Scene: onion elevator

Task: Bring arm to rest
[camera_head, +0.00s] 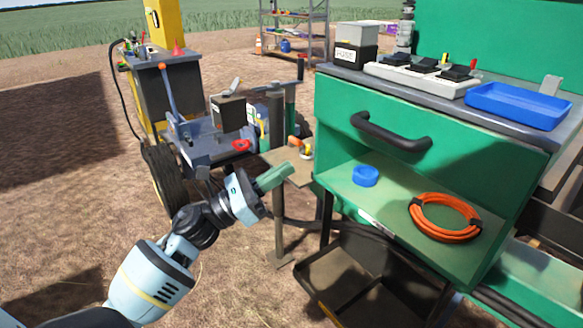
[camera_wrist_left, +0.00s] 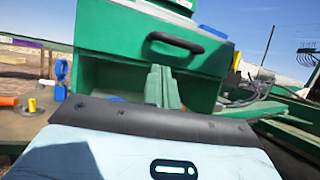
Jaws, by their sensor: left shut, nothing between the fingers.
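My left arm comes in from the lower left in the head view. Its left gripper (camera_head: 288,170) has green fingers that are shut and empty. The fingertips are in front of a small brown shelf, left of the green cabinet (camera_head: 340,110). In the left wrist view the shut fingers of the left gripper (camera_wrist_left: 160,75) point at the cabinet's open compartment, below its dark handle (camera_wrist_left: 176,42). My right gripper is not in view.
The compartment holds a blue ring (camera_head: 366,176) and an orange cable coil (camera_head: 445,217). A blue tray (camera_head: 518,104) lies on the cabinet top. A wheeled machine (camera_head: 205,145) stands behind the left arm. Bare ground lies to the left.

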